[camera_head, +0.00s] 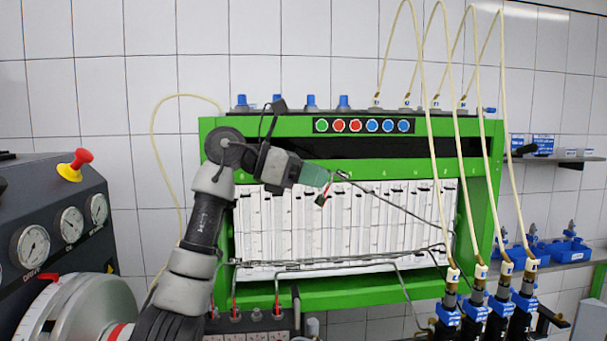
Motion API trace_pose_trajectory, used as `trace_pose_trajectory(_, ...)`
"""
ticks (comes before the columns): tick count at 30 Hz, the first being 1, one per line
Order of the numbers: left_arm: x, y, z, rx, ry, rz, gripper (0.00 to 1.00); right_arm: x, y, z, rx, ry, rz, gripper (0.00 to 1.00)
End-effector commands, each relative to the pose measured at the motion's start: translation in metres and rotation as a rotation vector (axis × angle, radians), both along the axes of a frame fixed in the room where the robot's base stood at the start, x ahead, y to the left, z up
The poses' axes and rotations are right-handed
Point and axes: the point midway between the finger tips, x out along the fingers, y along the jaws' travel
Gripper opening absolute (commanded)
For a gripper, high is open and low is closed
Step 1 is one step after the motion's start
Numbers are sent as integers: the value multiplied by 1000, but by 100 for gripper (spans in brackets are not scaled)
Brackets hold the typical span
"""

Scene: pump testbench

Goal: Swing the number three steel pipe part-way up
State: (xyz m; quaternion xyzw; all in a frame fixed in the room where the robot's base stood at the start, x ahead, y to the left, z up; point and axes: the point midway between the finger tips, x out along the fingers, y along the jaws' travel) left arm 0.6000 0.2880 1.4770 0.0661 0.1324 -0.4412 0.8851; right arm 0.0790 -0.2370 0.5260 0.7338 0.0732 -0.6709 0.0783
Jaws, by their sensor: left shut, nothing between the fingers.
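Several thin steel pipes (330,264) lie almost level across the lower front of the green testbench. One steel pipe (395,204) is raised, slanting from its upper left end down to the right, in front of the white gauge tubes. I see no number on it. My left gripper (325,188) is shut and empty, close to the raised pipe's upper left end. I cannot tell whether they touch. My left forearm hides part of the bench's left side. My right gripper is not in view.
The green testbench (491,205) has a row of coloured buttons (363,126) on top. Cream hoses (463,150) loop down at the right to black and blue fittings (475,312). A dark gauge console (60,210) stands at the left.

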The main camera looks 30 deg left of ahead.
Motion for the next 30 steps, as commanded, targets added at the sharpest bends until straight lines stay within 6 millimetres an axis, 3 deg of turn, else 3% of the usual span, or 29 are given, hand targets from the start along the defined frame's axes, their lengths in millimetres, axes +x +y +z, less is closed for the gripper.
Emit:
trace_pose_trajectory(8,0,0,0,0,0,0,0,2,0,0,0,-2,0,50)
trace_pose_trajectory(19,22,-29,36,0,1,0,0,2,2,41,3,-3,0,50)
trace_pose_trajectory(30,25,-32,35,-1,1,0,0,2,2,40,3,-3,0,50)
